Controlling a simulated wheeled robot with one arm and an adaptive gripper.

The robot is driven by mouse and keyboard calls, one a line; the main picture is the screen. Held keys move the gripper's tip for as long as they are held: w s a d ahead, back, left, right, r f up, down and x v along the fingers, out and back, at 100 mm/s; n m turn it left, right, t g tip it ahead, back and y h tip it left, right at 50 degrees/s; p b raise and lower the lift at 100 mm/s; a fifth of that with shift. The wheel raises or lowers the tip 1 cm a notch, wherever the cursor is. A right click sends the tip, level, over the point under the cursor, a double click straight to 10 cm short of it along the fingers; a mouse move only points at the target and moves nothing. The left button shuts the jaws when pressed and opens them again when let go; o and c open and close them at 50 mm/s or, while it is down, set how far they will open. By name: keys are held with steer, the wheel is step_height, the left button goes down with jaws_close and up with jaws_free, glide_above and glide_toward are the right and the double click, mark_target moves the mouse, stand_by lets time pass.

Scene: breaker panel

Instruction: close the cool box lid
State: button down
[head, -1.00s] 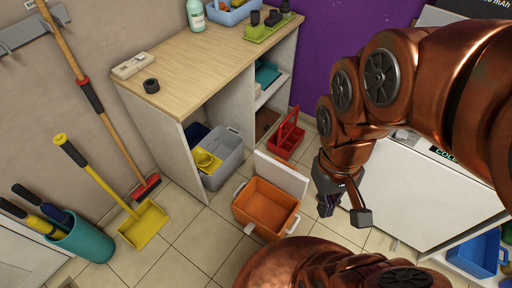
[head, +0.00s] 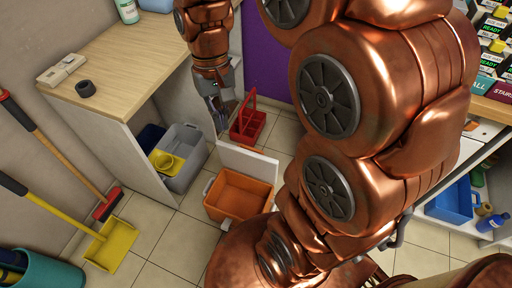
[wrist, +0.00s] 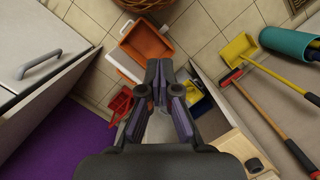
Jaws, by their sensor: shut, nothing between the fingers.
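The cool box (head: 238,197) is an orange open-topped box with pale side handles, standing on the tiled floor. Its white lid (head: 250,161) stands up along the far edge, so the box is open and I see its empty inside. In the wrist view the box (wrist: 148,42) is near the top, with the lid (wrist: 119,62) at its lower left. My gripper (head: 224,112) is shut and empty, pointing down behind the lid and above it, apart from it. Its closed fingers show in the wrist view (wrist: 160,72).
A red caddy (head: 248,123) stands on the floor behind the lid. A grey bin (head: 185,160) with a yellow item is left of the box, by the wooden-topped bench (head: 130,50). A yellow dustpan (head: 112,246) and a broom are further left. Tiles in front are clear.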

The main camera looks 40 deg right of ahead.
steer(key=w+d+f+m+y+b, duration=0.1)
steer(key=w+d+f+m+b, duration=0.2)
steer(key=w+d+f+b, duration=0.6)
steer(key=w+d+f+m+y+b, duration=0.15)
steer(key=w+d+f+b, duration=0.4)
steer(key=w+f, duration=0.7)
steer(key=w+d+f+m+b, duration=0.25)
steer(key=d+f+b, duration=0.25)
steer(key=d+f, duration=0.55)
steer(key=w+d+f+m+b, duration=0.25)
steer(key=d+f+b, duration=0.4)
steer(key=f, duration=0.75)
steer(key=s+a+f+b, duration=0.3)
steer(key=s+a+f, duration=0.1)
steer(key=f, duration=0.4)
steer(key=shift+s+a+f+b, duration=0.2)
steer(key=shift+s+a+b, duration=0.2)
steer(key=shift+a, duration=0.3)
steer(key=shift+s+a+r, duration=0.1)
steer(key=shift+a+r, duration=0.05)
steer(key=shift+a, duration=0.05)
